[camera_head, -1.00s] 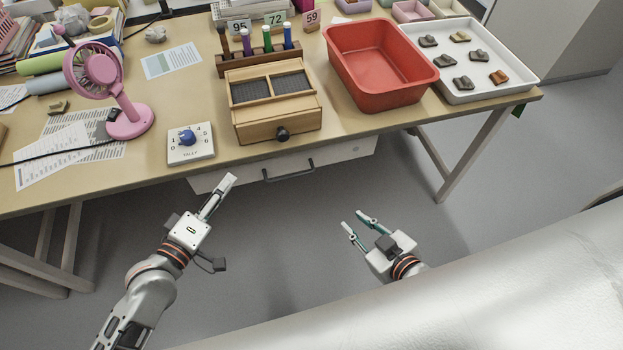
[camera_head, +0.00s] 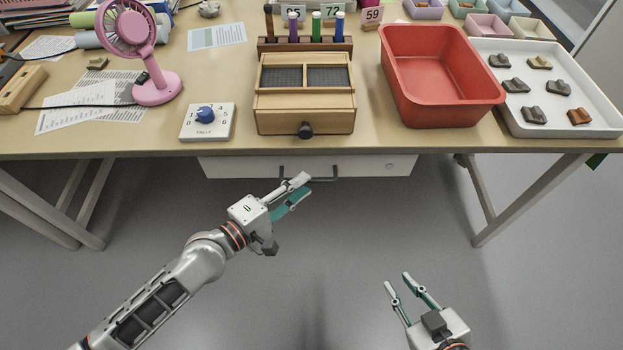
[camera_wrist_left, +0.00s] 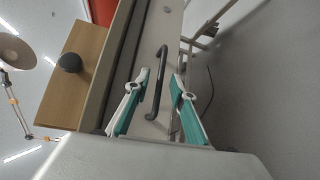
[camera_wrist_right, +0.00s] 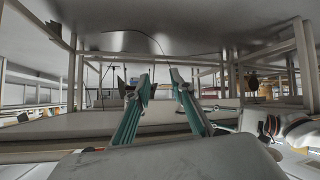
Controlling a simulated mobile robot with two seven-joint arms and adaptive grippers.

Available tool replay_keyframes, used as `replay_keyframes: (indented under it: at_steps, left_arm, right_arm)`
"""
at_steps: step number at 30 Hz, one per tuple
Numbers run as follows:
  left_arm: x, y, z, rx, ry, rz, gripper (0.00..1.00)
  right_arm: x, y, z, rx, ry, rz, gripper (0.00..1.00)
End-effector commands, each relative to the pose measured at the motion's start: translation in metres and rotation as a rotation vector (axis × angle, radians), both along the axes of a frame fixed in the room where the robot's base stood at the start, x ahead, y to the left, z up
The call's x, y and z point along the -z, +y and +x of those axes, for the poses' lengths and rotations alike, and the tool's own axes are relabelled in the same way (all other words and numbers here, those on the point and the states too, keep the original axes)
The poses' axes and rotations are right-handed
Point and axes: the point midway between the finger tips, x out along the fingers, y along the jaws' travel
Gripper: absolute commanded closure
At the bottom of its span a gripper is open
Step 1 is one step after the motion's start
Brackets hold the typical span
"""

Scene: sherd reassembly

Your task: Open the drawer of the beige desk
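The beige desk (camera_head: 230,150) has a white drawer (camera_head: 235,167) under its front edge, and the drawer looks shut. Its dark bar handle (camera_head: 330,178) also shows in the left wrist view (camera_wrist_left: 158,70). My left gripper (camera_head: 302,188) is in front of the drawer near the left end of the handle. In the left wrist view its fingers (camera_wrist_left: 162,92) are apart, with the handle showing between them; contact is not visible. My right gripper (camera_head: 412,280) is open and empty, low in front of the desk at the right. It also shows open in the right wrist view (camera_wrist_right: 163,88).
On the desktop stand a wooden box (camera_head: 305,110) with a dark knob, a tally dial (camera_head: 208,122), a pink fan (camera_head: 155,88), a red tub (camera_head: 440,85) and a white tray of sherds (camera_head: 600,125). Desk legs (camera_head: 480,195) stand at both sides. The floor in front is clear.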

Motion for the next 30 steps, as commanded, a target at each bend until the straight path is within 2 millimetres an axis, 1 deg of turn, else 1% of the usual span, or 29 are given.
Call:
replay_keyframes:
  at_steps: [1,3,7,12,18,19,20,21,30]
  left_arm:
    - [0.003,-0.006,0.005,0.000,0.003,-0.001,0.76]
    - [0.005,-0.013,0.012,0.000,0.002,-0.001,0.76]
    - [0.006,-0.022,0.021,0.000,0.001,0.000,0.76]
    - [0.007,-0.026,0.025,0.001,0.001,0.003,0.76]
    - [0.006,-0.026,0.025,0.001,0.001,0.003,0.76]
    - [0.006,-0.026,0.025,0.001,0.001,0.003,0.81]
    - [0.006,-0.026,0.025,0.001,0.001,0.003,0.89]
    - [0.006,-0.026,0.025,0.001,0.001,0.003,0.99]
    - [0.006,-0.026,0.022,0.001,0.000,0.003,1.00]
  right_arm:
    - [0.002,0.000,-0.001,-0.001,0.004,0.001,0.77]
    - [0.002,0.001,-0.001,-0.002,0.003,0.002,0.77]
    - [0.002,0.001,-0.001,-0.003,0.002,0.002,0.77]
    - [0.001,0.001,0.000,-0.003,0.001,0.003,0.77]
    - [0.001,0.001,0.000,-0.003,0.001,0.003,0.77]
    - [0.001,0.002,0.000,-0.003,0.001,0.003,0.77]
    - [0.001,0.002,0.000,-0.003,0.001,0.003,0.77]
    - [0.001,0.002,0.000,-0.003,0.001,0.003,0.77]
    - [-0.001,0.002,0.001,-0.003,-0.003,0.004,0.77]
